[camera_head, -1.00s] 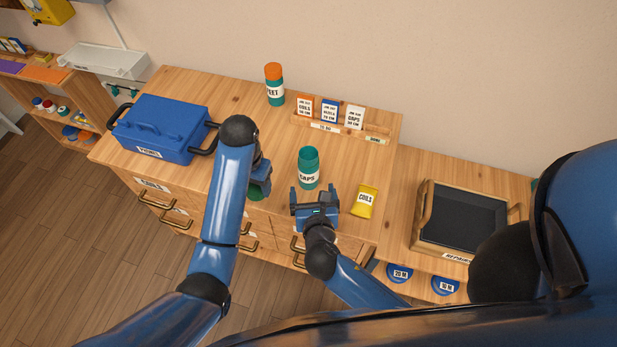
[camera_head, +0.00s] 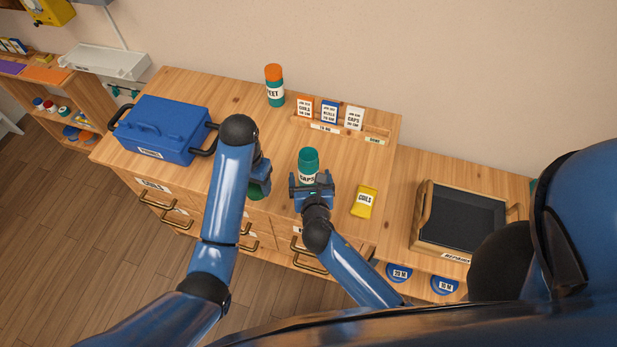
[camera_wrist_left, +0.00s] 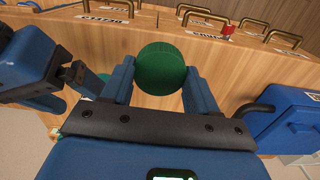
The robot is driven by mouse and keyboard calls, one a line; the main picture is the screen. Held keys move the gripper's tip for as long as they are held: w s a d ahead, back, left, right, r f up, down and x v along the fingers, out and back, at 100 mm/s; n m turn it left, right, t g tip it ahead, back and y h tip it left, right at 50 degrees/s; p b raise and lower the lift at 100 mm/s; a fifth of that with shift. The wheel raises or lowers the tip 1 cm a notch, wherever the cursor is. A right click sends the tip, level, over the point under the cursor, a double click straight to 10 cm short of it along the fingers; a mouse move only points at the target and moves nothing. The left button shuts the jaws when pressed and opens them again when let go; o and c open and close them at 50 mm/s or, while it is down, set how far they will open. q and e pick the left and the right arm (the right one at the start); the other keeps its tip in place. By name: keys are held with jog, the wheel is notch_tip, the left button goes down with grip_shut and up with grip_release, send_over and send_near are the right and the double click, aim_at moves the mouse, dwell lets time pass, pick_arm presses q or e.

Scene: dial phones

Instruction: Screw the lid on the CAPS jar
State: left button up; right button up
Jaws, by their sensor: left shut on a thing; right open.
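The teal CAPS jar (camera_head: 308,161) stands upright and lidless on the wooden bench top in the head view, the lower part of its label hidden by my right gripper. My right gripper (camera_head: 311,184) is open, its fingers low at the jar's near side; I cannot tell whether they touch it. It also shows at the left of the left wrist view (camera_wrist_left: 75,78). My left gripper (camera_wrist_left: 148,85) is shut on a round green lid (camera_wrist_left: 160,69). In the head view the lid (camera_head: 260,189) shows to the left of the jar, partly behind my left gripper (camera_head: 260,174).
A yellow COILS packet (camera_head: 364,202) lies right of the jar. A blue toolbox (camera_head: 160,130) stands at the left. An orange-capped teal jar (camera_head: 275,88) and a card rack (camera_head: 343,127) are at the back. A dark-bottomed tray (camera_head: 428,240) sits on the lower surface at right.

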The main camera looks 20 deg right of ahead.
aim_at(309, 176)
jog(key=shift+f+x, duration=0.15)
jog(key=shift+x, duration=1.15)
jog(key=shift+f+x, duration=0.15)
jog(key=shift+x, duration=1.15)
jog(key=shift+s, duration=0.1)
jog(key=shift+c, duration=0.3)
jog(key=c, duration=1.2)
